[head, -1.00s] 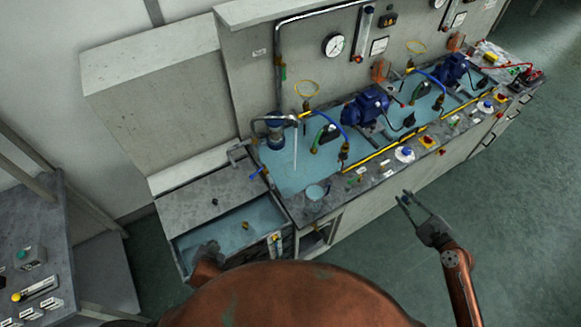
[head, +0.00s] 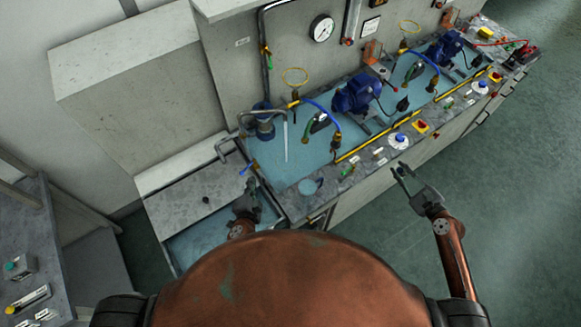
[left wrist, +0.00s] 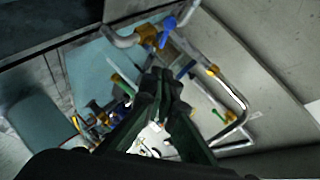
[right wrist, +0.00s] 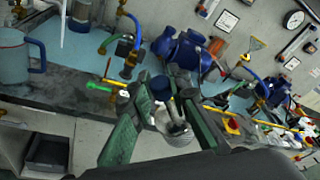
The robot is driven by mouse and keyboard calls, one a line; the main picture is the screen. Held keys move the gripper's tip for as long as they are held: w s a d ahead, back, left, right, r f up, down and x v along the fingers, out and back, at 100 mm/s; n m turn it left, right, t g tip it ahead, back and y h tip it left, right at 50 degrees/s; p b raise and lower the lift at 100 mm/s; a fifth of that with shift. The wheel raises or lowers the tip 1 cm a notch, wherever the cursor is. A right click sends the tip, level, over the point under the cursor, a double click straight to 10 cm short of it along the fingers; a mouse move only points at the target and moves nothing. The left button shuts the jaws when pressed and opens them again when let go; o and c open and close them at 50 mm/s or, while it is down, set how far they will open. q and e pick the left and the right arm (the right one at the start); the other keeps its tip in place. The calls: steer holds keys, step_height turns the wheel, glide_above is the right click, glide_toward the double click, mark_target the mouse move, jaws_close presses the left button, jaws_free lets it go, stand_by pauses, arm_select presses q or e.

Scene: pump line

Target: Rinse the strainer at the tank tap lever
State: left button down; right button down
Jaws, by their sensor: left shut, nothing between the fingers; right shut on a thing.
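The tank tap has a blue lever (head: 246,169) at the tank's back edge. In the left wrist view the blue lever (left wrist: 168,27) sits on a brass valve with a grey spout (left wrist: 122,39). My left gripper (head: 247,198) is just in front of the tap, apart from it. Its fingers (left wrist: 160,92) are together and empty. My right gripper (head: 402,172) is out in front of the bench on the right. In the right wrist view it is shut on a small metal piece (right wrist: 176,118), apparently the strainer, partly hidden by the fingers. The strainer is hard to make out in the head view.
The tank (head: 190,245) holds bluish water, partly hidden by my body. A blue cup (head: 310,187) stands on the bench's front edge. Open floor (head: 510,200) lies to the right.

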mark_target(248, 167)
steer(key=shift+w+r, duration=0.1)
arm_select(q)
steer(key=w+f, duration=0.1)
steer(key=w, duration=0.1)
steer(key=w+a+f, duration=0.1)
steer(key=w, duration=0.1)
steer(key=w+a+f, duration=0.1)
steer(key=shift+w+f, duration=0.25)
steer(key=shift+w, duration=0.15)
arm_select(e)
steer(key=shift+r, duration=0.1)
arm_select(q)
steer(key=shift+w+a+f, duration=0.3)
steer(key=shift+a, duration=0.05)
steer(key=shift+a, duration=0.1)
arm_select(e)
steer(key=shift+r, duration=0.1)
